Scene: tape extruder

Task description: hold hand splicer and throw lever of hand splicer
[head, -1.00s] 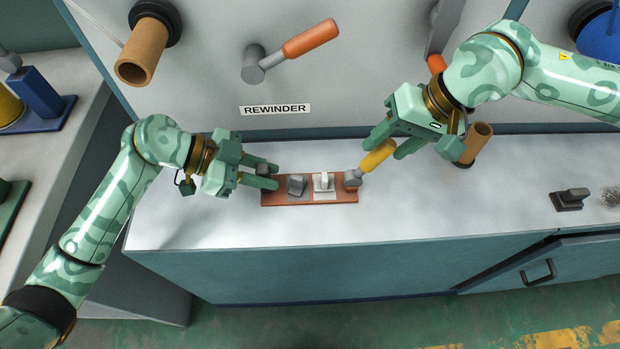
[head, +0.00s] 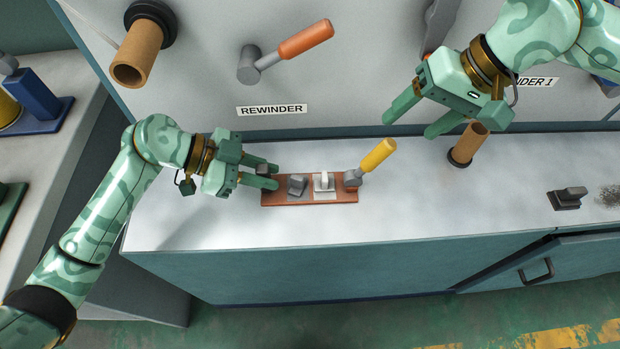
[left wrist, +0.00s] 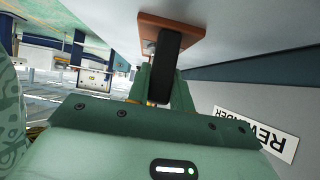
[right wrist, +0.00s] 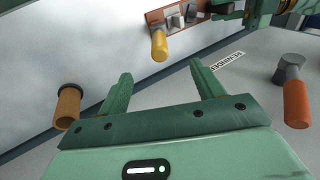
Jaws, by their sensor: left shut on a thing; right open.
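The hand splicer is a reddish-brown base (head: 308,200) with grey and white blocks, lying on the bench top. Its lever has a yellow handle (head: 379,155) on a grey pivot at the right end, tilted up to the right. My left gripper (head: 277,177) is shut on the dark grip (left wrist: 170,52) at the splicer's left end. My right gripper (head: 405,124) is open and empty, above and to the right of the yellow handle, apart from it. The right wrist view also shows the handle (right wrist: 159,46) beyond the open fingers (right wrist: 160,84).
A brown tube (head: 468,144) stands on the bench below my right gripper. A rewinder lever with an orange handle (head: 305,41) and another brown tube (head: 140,53) project from the back panel. A small dark block (head: 567,199) sits at right. The bench front is clear.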

